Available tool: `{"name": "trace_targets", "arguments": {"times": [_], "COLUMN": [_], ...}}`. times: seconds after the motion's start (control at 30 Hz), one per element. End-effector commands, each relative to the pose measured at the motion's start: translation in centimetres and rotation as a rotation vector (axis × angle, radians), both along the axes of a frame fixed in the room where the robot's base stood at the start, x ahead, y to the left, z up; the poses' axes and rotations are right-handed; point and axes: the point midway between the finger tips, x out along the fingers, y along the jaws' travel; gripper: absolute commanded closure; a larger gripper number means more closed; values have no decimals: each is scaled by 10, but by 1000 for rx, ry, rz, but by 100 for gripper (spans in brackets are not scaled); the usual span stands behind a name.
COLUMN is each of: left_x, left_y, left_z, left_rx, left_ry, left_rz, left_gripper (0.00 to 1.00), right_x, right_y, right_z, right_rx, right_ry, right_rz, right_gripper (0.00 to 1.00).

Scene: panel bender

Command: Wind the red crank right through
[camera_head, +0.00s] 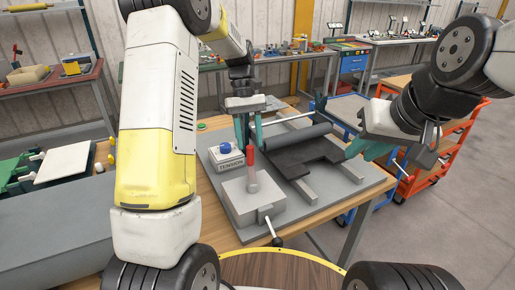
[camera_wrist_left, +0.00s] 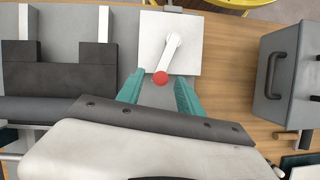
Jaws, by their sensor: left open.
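The red crank is a red upright grip (camera_head: 250,157) on a light-grey arm, standing on a grey box (camera_head: 240,206) of the bender. In the left wrist view its round red end (camera_wrist_left: 160,78) shows with the white arm running up and right from it. My left gripper (camera_head: 249,141) is open, its teal fingers pointing down just above and behind the red grip. In the left wrist view the red end appears between the fingertips; I see no finger closed on it. My right gripper (camera_head: 372,149) is off to the right, away from the crank; its finger gap is unclear.
A blue-knobbed block (camera_head: 226,155) stands left of the crank. A dark roller (camera_head: 302,137) and a dark notched sheet (camera_head: 312,166) on rails lie to the right. A black-knobbed lever (camera_head: 276,240) sticks out in front. An orange cart (camera_head: 437,172) stands right of the table.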

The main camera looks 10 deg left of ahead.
Motion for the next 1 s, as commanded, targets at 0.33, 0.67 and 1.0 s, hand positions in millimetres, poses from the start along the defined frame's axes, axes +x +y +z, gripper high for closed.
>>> {"name": "trace_targets", "arguments": {"times": [0.33, 0.67, 1.0], "left_x": [-18, -20, -20], "left_y": [-8, -9, -9], "left_z": [-46, -53, -52], "left_rx": [0, -1, -1], "left_ry": [1, -3, -3], "left_rz": [-2, -1, -1], "left_gripper": [57, 57, 100], "right_x": [0, 0, 0], "right_y": [0, 0, 0], "right_z": [0, 0, 0], "right_rx": [0, 0, 0], "right_ry": [0, 0, 0], "right_rz": [0, 0, 0], "right_gripper": [75, 75, 75]}}
